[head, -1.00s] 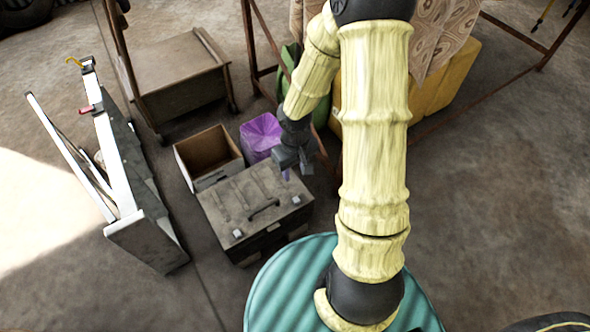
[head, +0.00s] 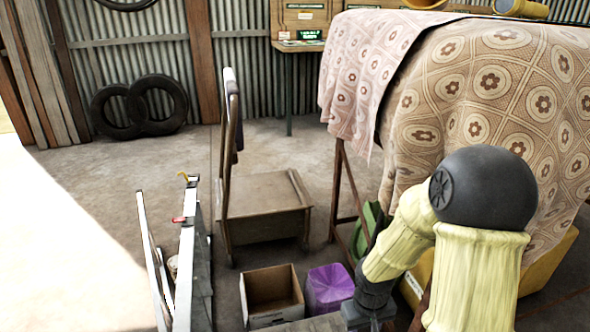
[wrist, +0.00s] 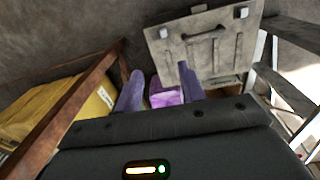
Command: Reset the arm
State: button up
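My gripper (wrist: 158,82) shows in the wrist view with its two purple-grey fingers apart and nothing between them that I can see held. A purple bin (wrist: 166,98) shows beyond and between the fingers. The fingertips are out of that view.
An open box (head: 271,295) stands left of the purple bin. A folded ladder (head: 190,255) and a wooden cart (head: 264,208) are further left and back. A patterned cloth (head: 500,90) covers a bulky thing at right. Floor behind the ladder is clear.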

jog(key=s+a+r+m+t+p, duration=0.1)
jog(key=s+r+p, duration=0.2)
jog(key=r, duration=0.5)
jog(key=s+a+r+m+t+p, duration=0.1)
jog(key=s+r+p, duration=0.15)
jog(key=r, duration=0.55)
jog(key=w+p+v, duration=0.3)
jog(key=p+v, duration=1.5)
jog(key=w+d+r+p+v, duration=0.1)
jog(key=w+p+v, duration=0.3)
jog(key=p+v, duration=1.4)
jog(key=shift+w+d+r, duration=0.3)
jog(key=shift+d, duration=0.05)
jog(key=shift+a, duration=0.15)
